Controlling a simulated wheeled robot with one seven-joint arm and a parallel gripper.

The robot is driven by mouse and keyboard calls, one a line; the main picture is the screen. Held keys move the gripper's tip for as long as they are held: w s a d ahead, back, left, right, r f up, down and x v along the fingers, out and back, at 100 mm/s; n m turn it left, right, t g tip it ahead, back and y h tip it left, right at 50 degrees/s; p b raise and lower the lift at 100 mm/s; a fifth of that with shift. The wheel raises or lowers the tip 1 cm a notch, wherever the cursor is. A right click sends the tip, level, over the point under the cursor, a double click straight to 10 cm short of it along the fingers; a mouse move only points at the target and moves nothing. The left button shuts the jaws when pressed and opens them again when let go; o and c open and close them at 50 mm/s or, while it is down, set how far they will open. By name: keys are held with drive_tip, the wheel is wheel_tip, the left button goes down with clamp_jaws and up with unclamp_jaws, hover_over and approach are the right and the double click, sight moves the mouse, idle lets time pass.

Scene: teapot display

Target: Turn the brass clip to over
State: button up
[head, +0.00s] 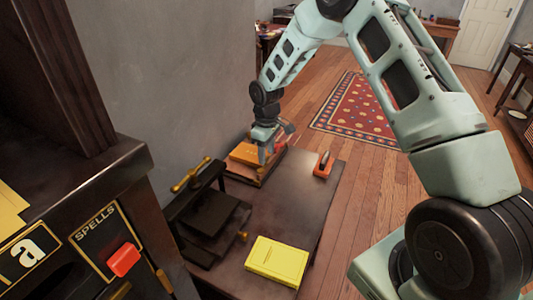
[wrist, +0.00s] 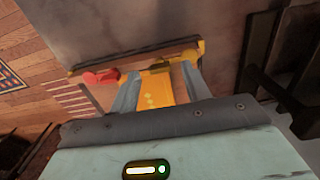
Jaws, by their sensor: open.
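A wooden stand with an orange-yellow block (head: 243,152) is at the far end of the dark table, against the wall. My gripper (head: 264,157) is over its right part, pointing down. In the wrist view my gripper (wrist: 160,90) has its two fingers apart, with an orange-yellow surface (wrist: 158,86) showing between them. Beyond the fingertips runs a dark bar (wrist: 140,56) with a brass-coloured piece (wrist: 192,54) at its right end, which looks like the brass clip. A red piece (wrist: 100,77) is left of the fingers. Contact with the clip cannot be told.
A dark press with a brass handle (head: 190,175) stands on the table nearer me. A yellow book (head: 277,263) lies at the front and a small red-orange object (head: 323,165) at the right edge. A dark cabinet (head: 105,185) is on the left. The table's middle is clear.

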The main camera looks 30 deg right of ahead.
drive_tip(key=shift+f, duration=0.65)
drive_tip(key=c, duration=1)
